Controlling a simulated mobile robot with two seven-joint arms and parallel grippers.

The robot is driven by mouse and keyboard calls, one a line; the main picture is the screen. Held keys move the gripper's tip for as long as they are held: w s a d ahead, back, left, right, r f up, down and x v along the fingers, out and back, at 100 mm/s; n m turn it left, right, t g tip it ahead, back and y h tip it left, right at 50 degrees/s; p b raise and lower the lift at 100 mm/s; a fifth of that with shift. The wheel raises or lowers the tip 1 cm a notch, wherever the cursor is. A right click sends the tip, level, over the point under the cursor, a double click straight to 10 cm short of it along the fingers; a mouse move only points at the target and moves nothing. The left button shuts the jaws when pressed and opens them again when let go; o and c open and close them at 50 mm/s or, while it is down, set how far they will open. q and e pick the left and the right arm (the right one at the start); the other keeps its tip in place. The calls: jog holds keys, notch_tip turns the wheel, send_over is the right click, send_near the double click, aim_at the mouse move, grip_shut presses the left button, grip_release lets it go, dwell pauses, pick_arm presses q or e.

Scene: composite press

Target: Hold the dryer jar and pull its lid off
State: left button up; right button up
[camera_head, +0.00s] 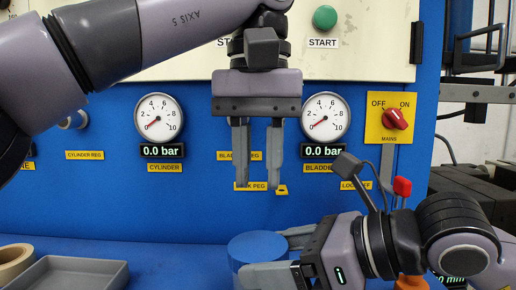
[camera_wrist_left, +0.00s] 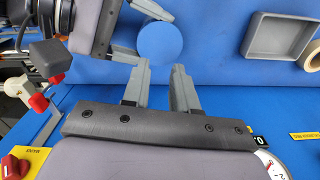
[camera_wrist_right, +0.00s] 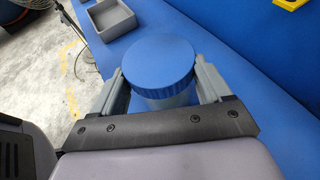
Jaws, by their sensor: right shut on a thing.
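The dryer jar has a blue ribbed lid (camera_head: 258,246) on top and a grey-blue body (camera_wrist_right: 172,99) below it; it stands upright on the blue worktop. My right gripper (camera_head: 268,255) comes from the right and is shut on the jar, one finger on each side; the right wrist view shows both fingers (camera_wrist_right: 165,88) against its sides. The lid sits on the jar. My left gripper (camera_head: 257,185) points down above the jar, open and empty, its fingers apart and clear of the lid. The lid also shows beyond the left fingertips in the left wrist view (camera_wrist_left: 160,43).
A grey tray (camera_head: 78,273) and a tan tape roll (camera_head: 14,262) lie at the left on the worktop. Behind stands a blue panel with a cylinder gauge (camera_head: 159,118), a bladder gauge (camera_head: 325,117) and a red mains switch (camera_head: 395,119). The worktop between tray and jar is clear.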

aim_at(285, 256)
pick_arm(q)
jog(key=shift+r, duration=0.9)
pick_arm(e)
jog(key=o, duration=1.5)
jog(key=shift+c, duration=0.2)
jog(key=v, duration=0.6)
jog(key=shift+s+d+b, duration=0.1)
jog(key=shift+d+b, duration=0.15)
jog(key=shift+b, duration=0.1)
pick_arm(q)
jog(key=shift+d+f, duration=0.1)
jog(key=shift+f, duration=0.3)
pick_arm(e)
jog(key=shift+s+d+r, duration=0.2)
jog(key=shift+r, duration=0.05)
